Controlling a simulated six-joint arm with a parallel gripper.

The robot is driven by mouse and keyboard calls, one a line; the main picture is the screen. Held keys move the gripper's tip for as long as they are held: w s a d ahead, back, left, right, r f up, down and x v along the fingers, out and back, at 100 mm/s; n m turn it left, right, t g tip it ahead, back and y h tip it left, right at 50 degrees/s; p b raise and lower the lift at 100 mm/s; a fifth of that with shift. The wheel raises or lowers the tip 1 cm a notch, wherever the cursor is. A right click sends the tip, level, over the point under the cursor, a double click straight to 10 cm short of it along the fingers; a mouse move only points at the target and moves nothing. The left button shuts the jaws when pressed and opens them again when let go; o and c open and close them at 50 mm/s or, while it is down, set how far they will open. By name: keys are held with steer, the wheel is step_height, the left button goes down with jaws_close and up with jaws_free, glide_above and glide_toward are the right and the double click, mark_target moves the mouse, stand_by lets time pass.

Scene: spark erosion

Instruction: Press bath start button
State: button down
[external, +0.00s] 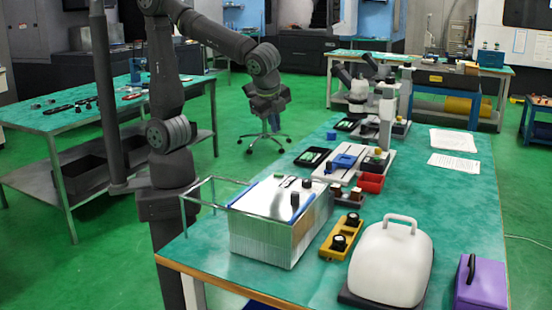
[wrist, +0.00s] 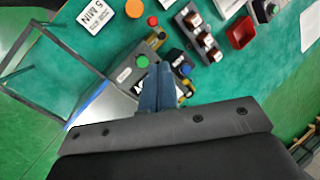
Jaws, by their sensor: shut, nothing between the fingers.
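In the wrist view a round green button (wrist: 142,61) sits on a grey labelled panel (wrist: 124,75), just left of and close to the fingertips. I cannot read its label well enough to tell whether it is the bath start button. My gripper (wrist: 159,68) is shut and empty, its two blue-grey fingers side by side; contact with the button does not show. In the external view my gripper (external: 270,108) hangs pointing down, beyond the clear-sided tank (external: 268,238). The green button cannot be made out there.
A wire frame (external: 182,213) juts left from the tank. A red tray (external: 371,182), yellow knob block (external: 341,238) and white cover (external: 392,265) crowd the bench.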

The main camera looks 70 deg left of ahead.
mark_target(276, 176)
steer(key=shift+s+d+f+m+t+y, duration=0.15)
steer(key=shift+d+f+m+t, duration=0.2)
steer(key=shift+m+t, duration=0.75)
steer(key=shift+w+d+f+m+t+y, duration=0.1)
steer(key=shift+d+f+m+t, duration=0.45)
steer(key=shift+m, duration=0.95)
steer(key=shift+s+d+f+m+t+y, duration=0.15)
steer(key=shift+f+m+t, duration=0.1)
steer(key=shift+m+t, duration=0.95)
steer(key=shift+a, duration=0.1)
steer(key=shift+f, duration=0.1)
steer(key=shift+f, duration=4.35)
steer(key=shift+f, duration=0.4)
